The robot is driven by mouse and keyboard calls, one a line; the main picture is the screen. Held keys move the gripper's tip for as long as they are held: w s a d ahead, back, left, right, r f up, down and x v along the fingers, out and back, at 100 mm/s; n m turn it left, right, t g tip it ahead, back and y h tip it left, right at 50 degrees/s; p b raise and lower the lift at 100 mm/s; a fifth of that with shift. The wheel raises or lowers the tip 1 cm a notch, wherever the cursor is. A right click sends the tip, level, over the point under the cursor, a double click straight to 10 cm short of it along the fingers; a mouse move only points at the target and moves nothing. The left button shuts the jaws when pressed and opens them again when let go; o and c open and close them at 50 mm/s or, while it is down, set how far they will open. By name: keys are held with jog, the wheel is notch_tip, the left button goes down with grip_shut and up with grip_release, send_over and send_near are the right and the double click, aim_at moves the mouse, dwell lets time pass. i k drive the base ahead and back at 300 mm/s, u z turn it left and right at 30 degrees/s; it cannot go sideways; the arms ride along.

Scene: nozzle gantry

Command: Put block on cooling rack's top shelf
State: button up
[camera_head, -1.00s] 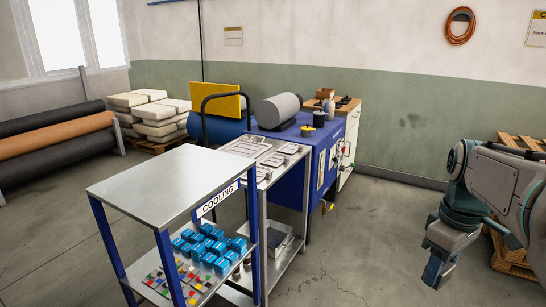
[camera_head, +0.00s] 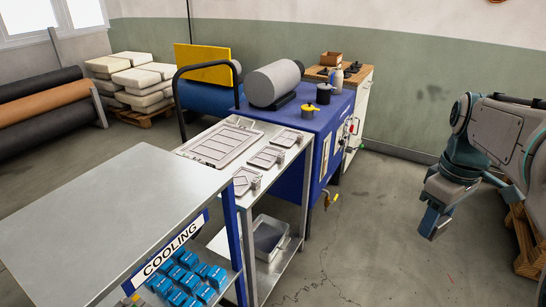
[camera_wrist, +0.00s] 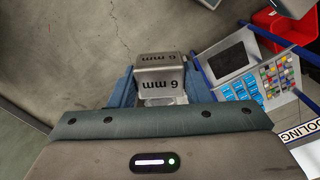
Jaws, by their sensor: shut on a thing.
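The block is a grey metal piece marked "6 mm" (camera_wrist: 160,75), held between my gripper's fingers (camera_wrist: 158,88) in the wrist view. My gripper also shows at the right of the head view (camera_head: 434,220), pointing down, where the block cannot be made out. The cooling rack has a bare grey metal top shelf (camera_head: 110,215), blue posts and a "COOLING" sign (camera_head: 172,248). It stands at the lower left of the head view, well apart from my gripper. Its lower shelf holds several blue blocks (camera_head: 188,280).
A steel table (camera_head: 262,130) with flat metal plates stands behind the rack. A blue machine (camera_head: 320,125) with a grey cylinder (camera_head: 275,83) is beside it. A red bin (camera_wrist: 285,30) shows in the wrist view. Open floor (camera_head: 370,230) lies between my arm and the rack.

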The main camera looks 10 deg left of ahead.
aim_at(127, 212)
jog(key=i, duration=0.75)
jog(key=u, duration=2.65)
jog(key=i, duration=0.5)
